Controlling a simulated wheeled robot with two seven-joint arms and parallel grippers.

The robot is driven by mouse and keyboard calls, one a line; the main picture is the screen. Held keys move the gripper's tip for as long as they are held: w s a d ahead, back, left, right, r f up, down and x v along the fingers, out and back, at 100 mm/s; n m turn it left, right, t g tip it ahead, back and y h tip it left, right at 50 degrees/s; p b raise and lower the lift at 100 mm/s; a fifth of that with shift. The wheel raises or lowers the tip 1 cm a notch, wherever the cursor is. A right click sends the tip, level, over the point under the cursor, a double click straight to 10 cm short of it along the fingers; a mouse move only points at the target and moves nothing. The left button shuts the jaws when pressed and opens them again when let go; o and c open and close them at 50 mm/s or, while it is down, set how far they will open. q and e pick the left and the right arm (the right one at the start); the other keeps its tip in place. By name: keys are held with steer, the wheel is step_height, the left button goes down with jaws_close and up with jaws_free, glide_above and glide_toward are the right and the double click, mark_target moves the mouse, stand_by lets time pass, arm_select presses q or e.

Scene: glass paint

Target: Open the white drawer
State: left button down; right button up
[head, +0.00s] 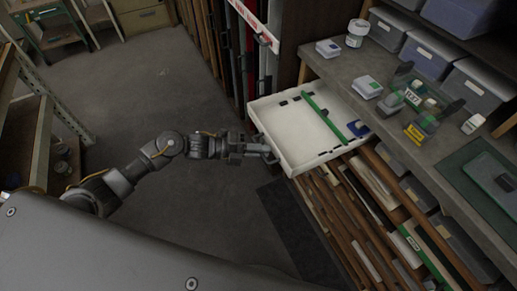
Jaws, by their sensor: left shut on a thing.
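The white drawer (290,128) juts out from under the workbench, pulled open over the floor. Its inside shows, with a green strip lying across it and a blue item near its right end. My left gripper (268,152) is at the drawer's front left side and is shut on what looks like its handle; the fingertips are small and the handle is mostly hidden. My right gripper is not in view.
The workbench (336,68) carries small boxes, a white jar (357,33) and bottles. Grey bins (430,52) stand behind. Below the drawer are wooden slots with sheets. A dark mat (300,225) lies on the floor. The floor (150,75) at left is clear.

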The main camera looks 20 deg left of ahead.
arm_select(q)
steer(key=c, duration=1.5)
jaws_free()
steer(key=shift+a, duration=0.1)
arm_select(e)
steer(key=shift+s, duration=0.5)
arm_select(q)
steer(key=shift+a, duration=0.1)
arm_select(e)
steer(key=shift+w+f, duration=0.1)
arm_select(q)
steer(key=b+v, duration=0.3)
steer(key=v, duration=0.7)
steer(key=shift+s+a, duration=0.15)
steer(key=shift+a, duration=0.1)
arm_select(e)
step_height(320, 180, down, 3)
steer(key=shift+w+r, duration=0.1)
arm_select(q)
steer(key=shift+r, duration=0.1)
